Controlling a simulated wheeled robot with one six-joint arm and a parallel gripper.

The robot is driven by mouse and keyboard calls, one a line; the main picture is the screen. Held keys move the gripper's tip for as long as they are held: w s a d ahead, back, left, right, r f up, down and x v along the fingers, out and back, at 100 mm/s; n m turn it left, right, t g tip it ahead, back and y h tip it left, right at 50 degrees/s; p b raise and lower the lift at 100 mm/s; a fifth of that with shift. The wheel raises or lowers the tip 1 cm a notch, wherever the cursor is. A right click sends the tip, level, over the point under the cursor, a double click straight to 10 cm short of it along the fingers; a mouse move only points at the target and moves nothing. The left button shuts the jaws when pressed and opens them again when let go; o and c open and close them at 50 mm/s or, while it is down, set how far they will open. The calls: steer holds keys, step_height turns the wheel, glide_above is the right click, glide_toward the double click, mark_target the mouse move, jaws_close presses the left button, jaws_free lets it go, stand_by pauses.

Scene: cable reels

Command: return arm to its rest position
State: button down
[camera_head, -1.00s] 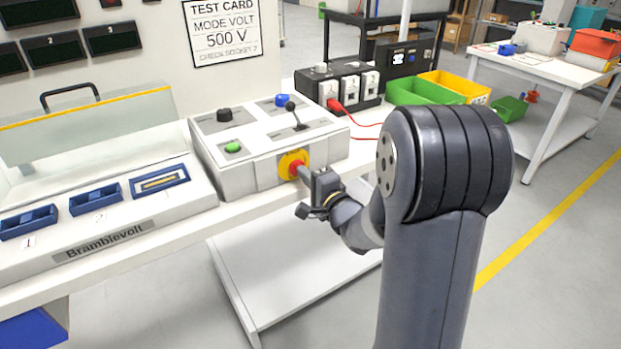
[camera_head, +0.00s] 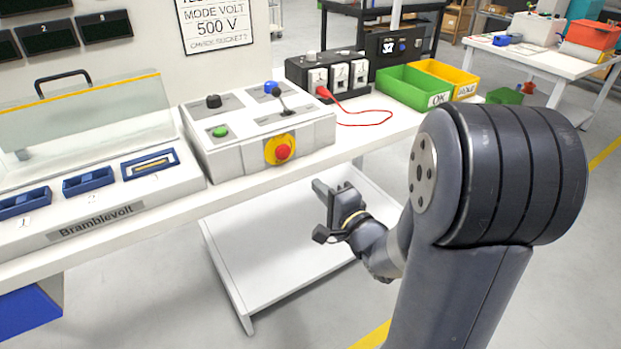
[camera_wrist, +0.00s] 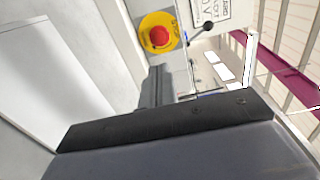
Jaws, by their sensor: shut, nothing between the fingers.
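My gripper (camera_head: 322,190) is in front of the bench edge, below and to the right of the red emergency button (camera_head: 283,152) with its yellow surround. It is shut and empty, apart from the button. In the wrist view the shut fingers (camera_wrist: 155,88) point toward the bench front, and the red button (camera_wrist: 159,37) shows beyond them. The arm is bent, with its large dark joint at the right of the head view.
The control box (camera_head: 240,155) stands on the white bench, with a lever and green, black and blue knobs. Right of it are a socket box (camera_head: 300,68) with a red cable, a green bin (camera_head: 405,92) and a yellow bin. A lower shelf (camera_head: 270,255) lies beneath my gripper.

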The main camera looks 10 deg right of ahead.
steer(key=shift+s+d, duration=0.15)
steer(key=shift+s, duration=0.35)
